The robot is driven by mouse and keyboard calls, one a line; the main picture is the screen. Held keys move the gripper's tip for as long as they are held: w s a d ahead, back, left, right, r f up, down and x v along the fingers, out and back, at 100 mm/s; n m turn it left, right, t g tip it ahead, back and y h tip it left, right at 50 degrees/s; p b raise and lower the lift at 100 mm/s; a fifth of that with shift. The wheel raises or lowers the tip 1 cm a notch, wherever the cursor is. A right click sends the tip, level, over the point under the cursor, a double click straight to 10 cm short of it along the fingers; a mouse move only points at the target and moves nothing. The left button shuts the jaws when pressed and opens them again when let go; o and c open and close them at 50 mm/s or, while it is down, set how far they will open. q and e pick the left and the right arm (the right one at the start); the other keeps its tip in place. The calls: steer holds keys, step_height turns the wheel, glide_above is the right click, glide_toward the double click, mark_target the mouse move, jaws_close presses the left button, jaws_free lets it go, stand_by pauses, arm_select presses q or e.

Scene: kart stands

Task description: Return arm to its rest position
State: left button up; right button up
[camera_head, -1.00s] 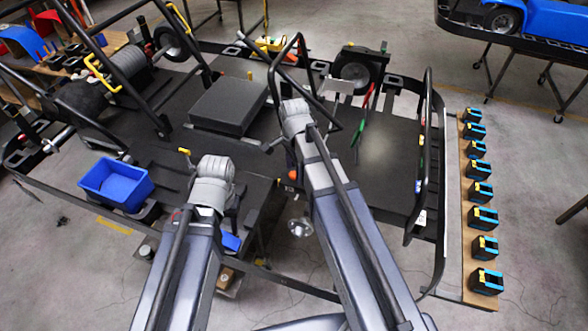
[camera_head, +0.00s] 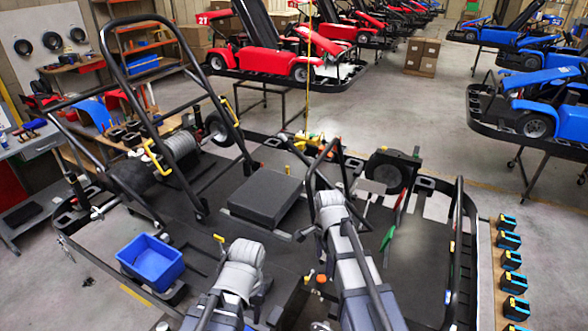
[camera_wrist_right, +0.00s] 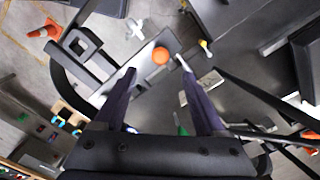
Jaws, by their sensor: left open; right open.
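My left arm comes in at the bottom of the head view, and its wrist and left gripper (camera_head: 240,268) are over the front of the black kart frame (camera_head: 205,262). Its fingertips are hard to make out. My right arm reaches further in, and its wrist end (camera_head: 332,208) is over the kart's middle, by a black bar loop. In the right wrist view my right gripper (camera_wrist_right: 157,70) is open. Nothing is held between its two fingers. An orange round knob (camera_wrist_right: 160,56) shows beyond the fingertips, apart from them as far as I can tell.
A blue bin (camera_head: 150,262) sits at the kart's front left. A dark flat box (camera_head: 264,198) lies in the middle. A strip with several black and blue blocks (camera_head: 509,240) runs along the right. Open floor lies behind.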

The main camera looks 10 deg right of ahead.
steer(key=s+a+f+n+b, duration=0.3)
steer(key=s+f+n+b, duration=0.1)
steer(key=f+n+b, duration=0.2)
steer(key=s+a+f+n+b, duration=0.4)
steer(key=s+f+n+b, duration=0.1)
steer(key=f+n+b, duration=0.2)
steer(key=s+a+f+n+h+b, duration=0.1)
steer(key=s+a+f+n+b, duration=0.2)
steer(key=f+b, duration=0.6)
steer(key=s+n, duration=0.2)
steer(key=n, duration=0.1)
steer(key=shift+s+a+n, duration=0.2)
steer(key=shift+a+n, duration=0.1)
